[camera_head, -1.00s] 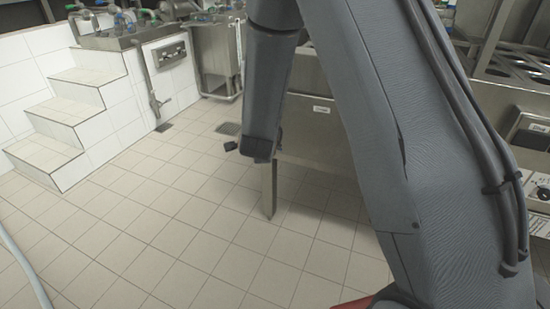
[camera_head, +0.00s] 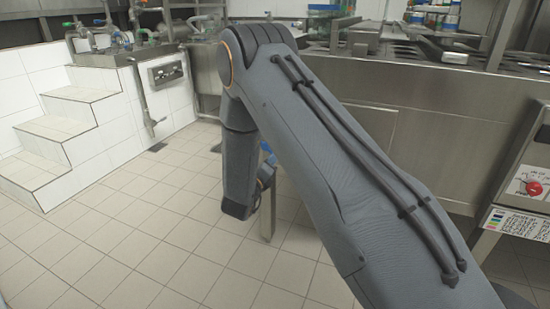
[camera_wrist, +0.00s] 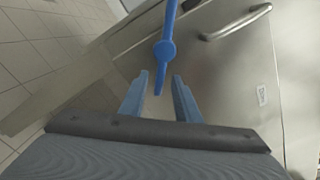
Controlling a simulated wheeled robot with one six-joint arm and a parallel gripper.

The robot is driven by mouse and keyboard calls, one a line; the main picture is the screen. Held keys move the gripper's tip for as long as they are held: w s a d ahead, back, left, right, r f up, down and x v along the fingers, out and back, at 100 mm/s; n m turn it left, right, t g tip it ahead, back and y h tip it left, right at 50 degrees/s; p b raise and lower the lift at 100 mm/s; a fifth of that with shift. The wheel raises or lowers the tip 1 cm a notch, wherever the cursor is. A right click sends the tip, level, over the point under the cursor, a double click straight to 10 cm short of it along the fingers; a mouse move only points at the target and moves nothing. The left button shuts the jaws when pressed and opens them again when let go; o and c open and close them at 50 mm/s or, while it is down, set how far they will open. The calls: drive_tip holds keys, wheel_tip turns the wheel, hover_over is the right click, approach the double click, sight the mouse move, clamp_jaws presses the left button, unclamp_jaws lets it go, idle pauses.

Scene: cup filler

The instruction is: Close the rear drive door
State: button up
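In the wrist view a brushed-metal door panel (camera_wrist: 235,75) fills the right half. It has a bar handle (camera_wrist: 236,24) at the top and a small white label (camera_wrist: 262,94). I cannot tell how far this door stands open. My gripper (camera_wrist: 162,80) has two blue fingers apart, with nothing held between them. A blue rod with a round disc (camera_wrist: 165,48) shows just beyond the fingertips. The fingers appear apart from the handle, which is up and to the right. In the head view my arm hides most of the gripper and the door.
Tiled floor (camera_head: 150,240) is open to the left of my arm. White tiled steps (camera_head: 55,130) stand at the far left. A steel machine (camera_head: 460,125) runs along the right, with a red knob (camera_head: 533,188) on a control box. A metal leg (camera_head: 267,215) stands near the gripper.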

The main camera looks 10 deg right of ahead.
drive_tip(key=shift+x, duration=1.35)
clamp_jaws()
